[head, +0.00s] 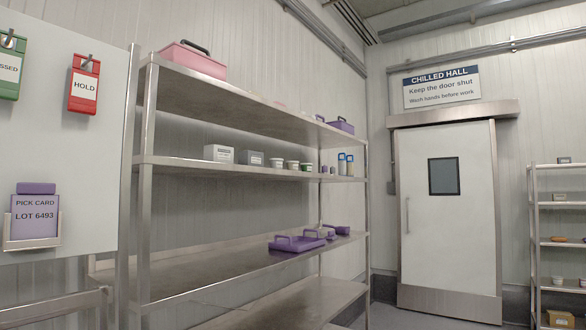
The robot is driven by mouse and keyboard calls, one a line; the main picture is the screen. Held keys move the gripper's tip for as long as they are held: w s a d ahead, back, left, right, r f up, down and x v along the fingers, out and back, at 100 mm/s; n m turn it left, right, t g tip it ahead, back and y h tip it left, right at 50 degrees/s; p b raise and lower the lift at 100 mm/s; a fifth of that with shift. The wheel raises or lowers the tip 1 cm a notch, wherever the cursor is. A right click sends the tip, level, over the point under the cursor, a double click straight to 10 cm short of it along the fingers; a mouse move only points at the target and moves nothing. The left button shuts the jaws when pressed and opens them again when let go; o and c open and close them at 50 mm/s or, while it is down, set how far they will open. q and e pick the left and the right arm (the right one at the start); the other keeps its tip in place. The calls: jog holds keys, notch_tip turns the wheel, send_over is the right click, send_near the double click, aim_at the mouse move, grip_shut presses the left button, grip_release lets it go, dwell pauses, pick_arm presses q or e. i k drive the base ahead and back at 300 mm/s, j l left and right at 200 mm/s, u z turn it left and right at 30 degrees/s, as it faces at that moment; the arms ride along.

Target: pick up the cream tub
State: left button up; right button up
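Several small tubs stand in a row on the second shelf from the top of the steel rack. One pale tub (292,165) and another pale tub (307,168) show greenish parts; a darker tub (277,162) stands to their left. They are too small to tell whether any is the cream tub. A small pale tub (557,281) also stands on the far right rack. Neither of my grippers is in view.
The steel rack (210,165) fills the middle, with white and grey boxes (219,153), bottles (346,164), a pink case (193,58) and purple trays (297,243). A white panel (65,130) blocks the left. A closed door (447,210) stands behind.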

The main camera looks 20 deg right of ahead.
aim_at(292, 165)
jog(key=l+z, duration=0.2)
jog(key=l, duration=0.15)
jog(key=i+l+z, duration=0.55)
jog(key=i+l, duration=0.2)
jog(key=l, duration=0.15)
jog(key=i+l+z, duration=0.35)
jog(key=i+l, duration=0.25)
jog(key=i+l+u, duration=0.1)
jog(key=i+u, duration=0.15)
jog(key=i, duration=0.25)
jog(key=i+l+u, duration=0.3)
jog(key=i, duration=0.2)
jog(key=i+l+u, duration=0.25)
jog(key=i, duration=0.2)
jog(key=i+l+u, duration=0.15)
jog(key=u, duration=0.25)
jog(key=i+l+u, duration=0.25)
jog(key=u, duration=0.2)
jog(key=i+l+u, duration=0.2)
jog(key=l+u, duration=0.2)
jog(key=i+l+u, duration=0.1)
jog(key=l+u, duration=0.15)
jog(key=u, duration=0.2)
